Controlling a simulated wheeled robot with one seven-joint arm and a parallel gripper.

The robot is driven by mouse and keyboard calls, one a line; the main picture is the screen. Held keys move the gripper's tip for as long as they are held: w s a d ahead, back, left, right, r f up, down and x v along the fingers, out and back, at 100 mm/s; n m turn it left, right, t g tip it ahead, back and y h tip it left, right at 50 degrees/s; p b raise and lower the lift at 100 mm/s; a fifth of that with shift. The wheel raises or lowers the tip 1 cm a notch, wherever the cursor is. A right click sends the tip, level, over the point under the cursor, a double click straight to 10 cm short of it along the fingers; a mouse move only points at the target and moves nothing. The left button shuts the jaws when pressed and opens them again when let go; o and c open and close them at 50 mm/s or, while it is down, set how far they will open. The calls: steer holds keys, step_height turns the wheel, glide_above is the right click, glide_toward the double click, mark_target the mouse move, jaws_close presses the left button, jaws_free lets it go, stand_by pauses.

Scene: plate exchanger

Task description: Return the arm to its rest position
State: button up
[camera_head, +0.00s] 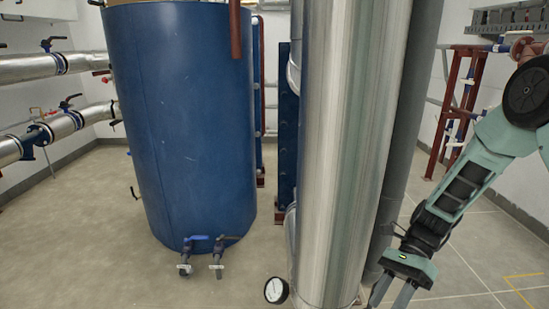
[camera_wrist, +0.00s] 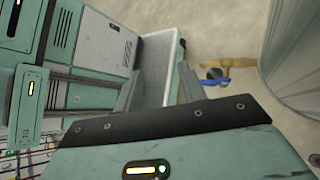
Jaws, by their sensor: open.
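My gripper (camera_head: 391,291) is at the lower right of the head view, pointing down, just right of the large silver pipe. Its two fingers are apart, and their tips are cut off by the frame's bottom edge. In the wrist view my gripper (camera_wrist: 158,85) shows two grey fingers spread with nothing between them. My own green and white body fills the left of that view, close to the fingers.
The silver pipe (camera_head: 345,150) stands upright close to my arm, with a round gauge (camera_head: 276,290) at its lower left. A blue tank (camera_head: 185,125) stands left. Pipes with valves (camera_head: 35,67) run along the left wall. A red frame (camera_head: 455,110) stands behind my arm. Floor (camera_head: 480,255) at right is clear.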

steer(key=s+a+r+n+t+h, duration=0.45)
steer(key=s+r+n, duration=0.4)
steer(key=n, duration=0.35)
steer(key=s+a+r+n+t+h, duration=0.3)
steer(key=s+a+r+n, duration=0.35)
steer(key=s+n, duration=0.4)
step_height(320, 180, up, 34)
steer(key=w+d+n+p, duration=0.1)
steer(key=w+p, duration=0.1)
steer(key=p, duration=3.2)
steer(key=shift+r, duration=0.15)
